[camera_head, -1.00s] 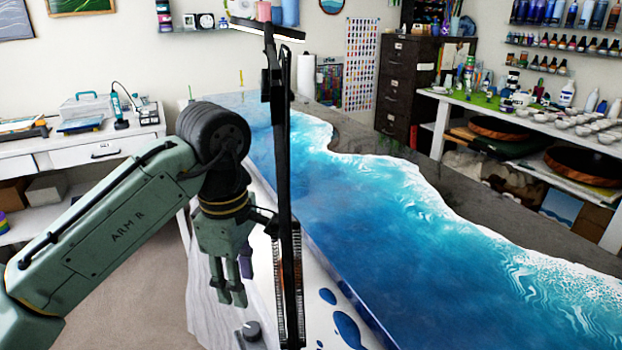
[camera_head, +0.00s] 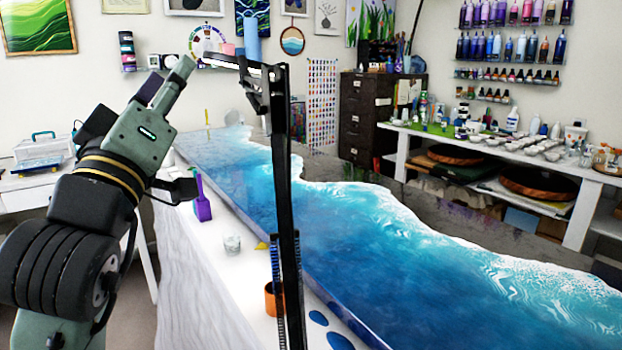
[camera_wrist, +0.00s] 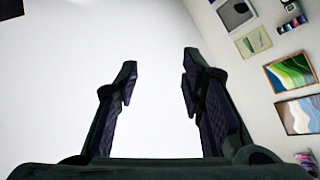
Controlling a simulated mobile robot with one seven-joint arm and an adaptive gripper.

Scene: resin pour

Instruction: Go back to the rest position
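My gripper (camera_head: 180,72) is raised on the left of the head view, its fingers pointing up and to the right, above the table level. In the wrist view my gripper (camera_wrist: 160,78) has its two dark fingers well apart. Nothing is between them but a plain white surface. The gripper touches nothing that I can see.
The long table with blue wave resin (camera_head: 350,230) runs through the middle. Its white front strip bears a purple container (camera_head: 202,208), a clear cup (camera_head: 232,244) and an orange cup (camera_head: 272,299). A white side table (camera_head: 28,192) stands at left, shelves at right.

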